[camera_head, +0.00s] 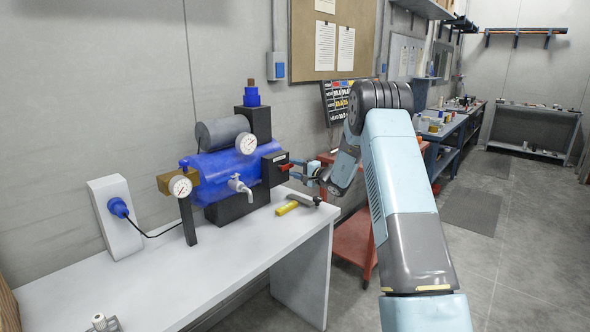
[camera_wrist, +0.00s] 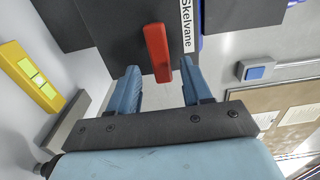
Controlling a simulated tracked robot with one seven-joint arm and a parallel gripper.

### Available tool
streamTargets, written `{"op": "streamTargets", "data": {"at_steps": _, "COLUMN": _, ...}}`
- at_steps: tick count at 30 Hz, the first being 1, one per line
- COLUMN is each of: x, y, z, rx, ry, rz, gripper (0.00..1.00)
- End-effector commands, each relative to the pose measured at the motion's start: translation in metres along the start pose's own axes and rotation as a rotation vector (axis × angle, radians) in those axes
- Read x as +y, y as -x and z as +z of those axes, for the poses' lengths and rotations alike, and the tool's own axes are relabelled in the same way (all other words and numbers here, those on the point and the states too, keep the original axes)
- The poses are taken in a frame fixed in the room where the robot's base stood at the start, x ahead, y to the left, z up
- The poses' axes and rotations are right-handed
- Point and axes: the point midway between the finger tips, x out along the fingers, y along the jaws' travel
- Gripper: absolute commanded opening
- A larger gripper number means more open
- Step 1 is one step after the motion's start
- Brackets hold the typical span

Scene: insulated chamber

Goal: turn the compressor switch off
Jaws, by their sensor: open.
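The compressor (camera_head: 222,180) has a blue tank and stands on a white table. A black switch box (camera_head: 273,168) sits at its right end and carries a red switch lever (camera_head: 286,167). My gripper (camera_head: 299,171) is at the lever from the right. In the wrist view, the red lever (camera_wrist: 156,48) stands out from the dark box face (camera_wrist: 115,30). My open gripper (camera_wrist: 159,74) has one finger on each side of the lever's lower end, with gaps visible on both sides. I cannot tell whether either finger touches it.
A yellow-and-dark tool (camera_head: 287,208) lies on the white table (camera_head: 210,262) below my gripper. A blue plug in a white socket box (camera_head: 115,222) is at the left, with a black cable. A red cart (camera_head: 352,240) stands beyond the table.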

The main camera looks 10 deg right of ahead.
Motion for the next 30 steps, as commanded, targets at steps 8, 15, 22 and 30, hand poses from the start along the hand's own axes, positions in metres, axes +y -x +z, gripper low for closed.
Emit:
{"op": "streamTargets", "data": {"at_steps": 8, "x": -0.0002, "y": -0.0122, "z": -0.0002, "rx": 0.001, "ry": 0.001, "rz": 0.001, "gripper": 0.49}}
{"op": "streamTargets", "data": {"at_steps": 15, "x": -0.0002, "y": -0.0122, "z": -0.0001, "rx": 0.000, "ry": 0.001, "rz": 0.001, "gripper": 0.46}}
{"op": "streamTargets", "data": {"at_steps": 22, "x": -0.0002, "y": -0.0120, "z": -0.0002, "rx": 0.000, "ry": 0.001, "rz": 0.001, "gripper": 0.24}}
{"op": "streamTargets", "data": {"at_steps": 30, "x": 0.0005, "y": -0.0117, "z": -0.0002, "rx": 0.000, "ry": 0.000, "rz": 0.002, "gripper": 0.00}}
